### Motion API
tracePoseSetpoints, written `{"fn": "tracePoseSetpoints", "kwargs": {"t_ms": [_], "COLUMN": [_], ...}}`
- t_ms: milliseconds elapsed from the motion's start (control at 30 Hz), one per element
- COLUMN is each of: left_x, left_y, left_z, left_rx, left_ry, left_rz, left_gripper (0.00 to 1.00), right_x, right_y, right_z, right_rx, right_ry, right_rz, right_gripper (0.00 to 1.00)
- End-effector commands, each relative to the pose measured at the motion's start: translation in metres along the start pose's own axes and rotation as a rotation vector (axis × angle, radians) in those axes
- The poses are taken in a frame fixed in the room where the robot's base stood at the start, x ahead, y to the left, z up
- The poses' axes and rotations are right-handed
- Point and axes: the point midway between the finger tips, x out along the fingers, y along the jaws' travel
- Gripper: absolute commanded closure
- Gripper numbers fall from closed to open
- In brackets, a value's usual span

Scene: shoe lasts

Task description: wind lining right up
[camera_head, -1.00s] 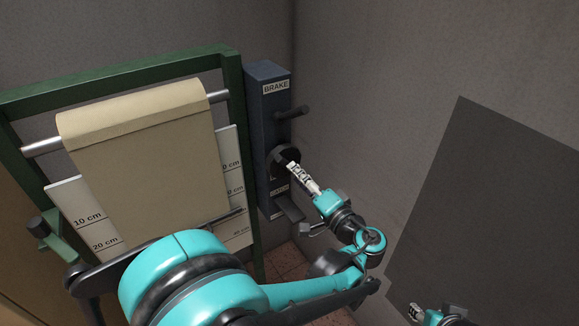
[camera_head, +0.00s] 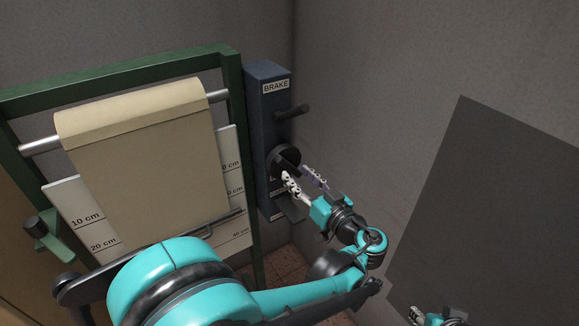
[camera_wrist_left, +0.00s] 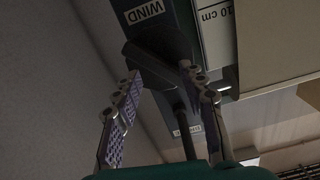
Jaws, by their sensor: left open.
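The beige lining (camera_head: 145,160) hangs from a roll on a silver bar in a green frame. A blue-grey box (camera_head: 265,130) at the frame's right carries a BRAKE label, a dark brake lever (camera_head: 292,113) and a round black winding hub (camera_head: 284,160). My left gripper (camera_head: 305,180) is open just in front of the hub. In the left wrist view, its spread fingers (camera_wrist_left: 158,78) are on either side of a dark handle (camera_wrist_left: 155,55) near the WIND label; contact cannot be told. My right gripper (camera_head: 414,314) is partly visible at the bottom edge.
A white board (camera_head: 78,205) with cm marks stands behind the lining. A dark slanted block (camera_head: 291,208) juts from the box below the hub. Grey walls close in behind, and a large dark panel (camera_head: 490,210) stands at the right.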

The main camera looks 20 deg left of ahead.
Motion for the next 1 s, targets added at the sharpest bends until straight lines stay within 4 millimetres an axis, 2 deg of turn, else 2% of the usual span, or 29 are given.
{"fn": "tracePoseSetpoints", "kwargs": {"t_ms": [100, 367, 633, 767, 1000], "left_x": [0.0000, 0.0000, 0.0000, 0.0000, 0.0001], "left_y": [0.0000, 0.0001, 0.0001, 0.0001, 0.0001], "left_z": [0.0004, 0.0002, 0.0004, 0.0002, 0.0001], "left_rx": [-0.164, -0.346, -0.727, -0.787, -0.787], "left_ry": [0.000, 0.000, 0.000, 0.000, 0.000], "left_rz": [0.000, 0.000, 0.000, 0.000, 0.000], "left_gripper": [0.59, 0.59, 0.59, 0.59, 0.59], "right_x": [0.0015, 0.0023, 0.0043, 0.0043, 0.0043], "right_y": [0.0000, 0.0000, 0.0000, 0.0000, 0.0000], "right_z": [0.0011, 0.0017, 0.0031, 0.0031, 0.0031], "right_rx": [0.000, 0.000, 0.000, 0.000, 0.000], "right_ry": [0.000, 0.000, 0.000, 0.000, 0.000], "right_rz": [0.000, 0.000, 0.000, 0.000, 0.000], "right_gripper": [0.60, 0.60, 0.60, 0.60, 0.60]}}
